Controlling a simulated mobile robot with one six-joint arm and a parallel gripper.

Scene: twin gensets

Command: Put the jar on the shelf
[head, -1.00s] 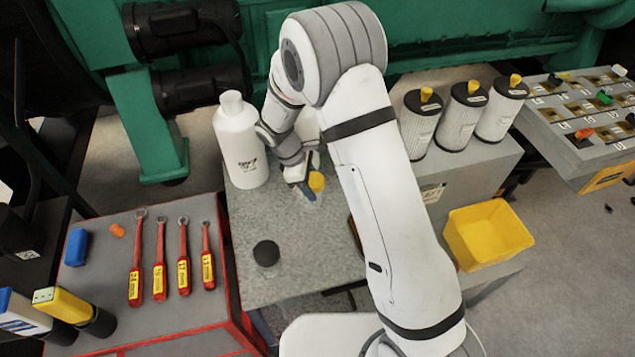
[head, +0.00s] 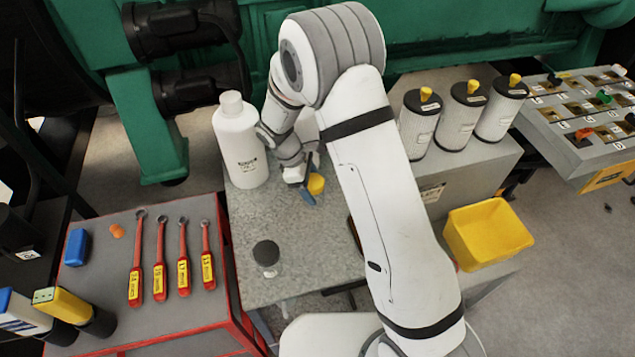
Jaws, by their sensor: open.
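A small jar (head: 267,262) with a dark round lid stands upright on the grey speckled bench top (head: 235,215), near its front edge. My gripper (head: 309,189) is above the bench, up and to the right of the jar and apart from it. Its blue fingertip shows, and the jaws are open. A small yellow piece (head: 316,184) shows right at the fingers; I cannot tell if it is part of the gripper or a separate thing. My arm hides the bench's right part. I cannot clearly make out which surface is the shelf.
A white bottle (head: 240,145) stands at the bench's back left. Several red-handled wrenches (head: 160,265) lie on the left cart. Filters with yellow knobs (head: 460,120) stand on a grey box behind my arm. A yellow bin (head: 488,235) sits right. The bench around the jar is clear.

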